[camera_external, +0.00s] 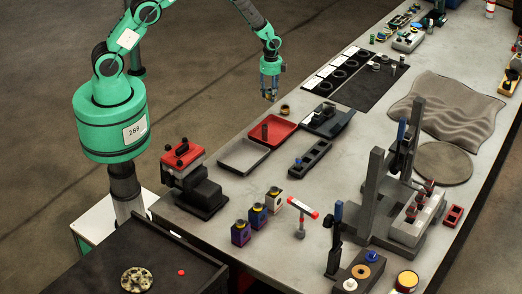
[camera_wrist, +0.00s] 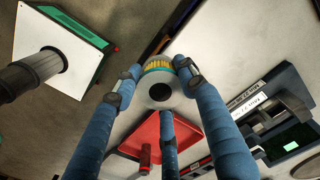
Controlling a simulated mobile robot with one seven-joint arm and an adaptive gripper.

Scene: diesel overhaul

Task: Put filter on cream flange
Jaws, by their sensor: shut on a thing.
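My gripper (camera_external: 270,88) is above the bench's left edge, beyond the red tray. In the wrist view my blue fingers (camera_wrist: 158,82) are shut around the filter, a pale round piece with a yellow band (camera_wrist: 158,64) and a dark central hole. In the external view the filter is too small to make out clearly at the fingertips. At the bench's near end a dark block (camera_external: 336,287) carries an orange ring (camera_external: 361,271), a blue-topped piece (camera_external: 372,256) and a pale piece (camera_external: 350,284). I cannot tell for sure which piece is the cream flange.
A red tray (camera_external: 284,127) with an upright dark part and a grey tray (camera_external: 233,157) lie below my gripper. Small coloured boxes (camera_external: 241,233), a red-and-white T-shaped stand (camera_external: 300,211) and a tall grey fixture (camera_external: 374,190) stand nearer. Bare bench lies between them.

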